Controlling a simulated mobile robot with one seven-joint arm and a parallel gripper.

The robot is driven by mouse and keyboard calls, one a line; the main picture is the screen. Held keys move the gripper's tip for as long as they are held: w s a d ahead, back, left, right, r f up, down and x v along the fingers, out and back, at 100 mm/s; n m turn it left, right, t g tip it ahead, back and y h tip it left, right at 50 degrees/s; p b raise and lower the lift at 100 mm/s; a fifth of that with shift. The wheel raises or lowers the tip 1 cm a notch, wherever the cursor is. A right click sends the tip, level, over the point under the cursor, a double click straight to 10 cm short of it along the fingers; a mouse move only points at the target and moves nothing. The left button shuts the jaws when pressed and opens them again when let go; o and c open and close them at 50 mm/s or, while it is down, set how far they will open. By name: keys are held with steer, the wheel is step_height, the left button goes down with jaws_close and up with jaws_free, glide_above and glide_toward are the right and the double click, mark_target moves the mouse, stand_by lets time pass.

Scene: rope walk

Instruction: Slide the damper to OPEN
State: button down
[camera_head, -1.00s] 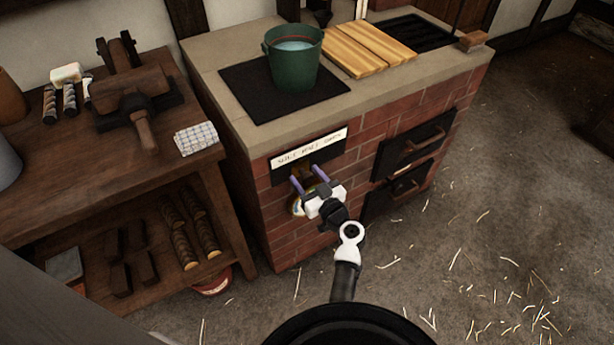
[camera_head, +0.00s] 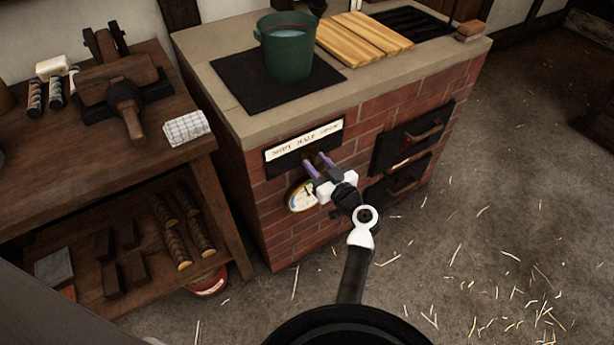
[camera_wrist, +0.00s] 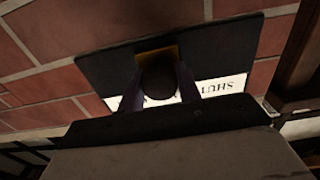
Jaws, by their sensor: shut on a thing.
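The damper is a dark plate (camera_head: 279,167) on the brick stove's front, with a white strip (camera_head: 306,143) lettered SHUT, HALF and OPEN from left to right. My gripper (camera_head: 318,161) is at the plate's lower right part, below the strip. In the wrist view, its two purple fingers (camera_wrist: 159,85) are on either side of a dark round knob (camera_wrist: 158,77), shut on it. A brass-coloured piece (camera_wrist: 160,53) shows behind the knob. The strip appears upside down there, with SHUT at the right; the knob and fingers hide its middle lettering.
A round gauge (camera_head: 301,196) is just below left of my gripper. Iron doors (camera_head: 412,138) with handles are to the right. A green bucket (camera_head: 289,55) of water and wooden boards (camera_head: 364,38) are on the stove top. A wooden workbench (camera_head: 60,150) stands at the left.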

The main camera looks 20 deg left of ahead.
steer(key=w+d+b, duration=0.2)
steer(key=w+b, duration=0.1)
steer(key=w+d+b, duration=0.1)
steer(key=shift+w+d+f, duration=0.1)
steer(key=shift+w+f, duration=0.1)
steer(key=shift+f, duration=0.05)
steer(key=shift+w+d+r+b, duration=0.2)
steer(key=shift+w+d+b, duration=0.25)
steer(key=shift+b, duration=0.2)
steer(key=shift+w+d+r, duration=0.1)
steer(key=shift+r, duration=0.05)
steer(key=c, duration=1)
jaws_free()
steer(key=shift+w, duration=0.1)
steer(key=shift+o, duration=0.2)
steer(key=b+v, duration=0.1)
steer(key=v, duration=0.6)
steer(key=shift+s+d, duration=0.2)
steer(key=shift+s, duration=0.05)
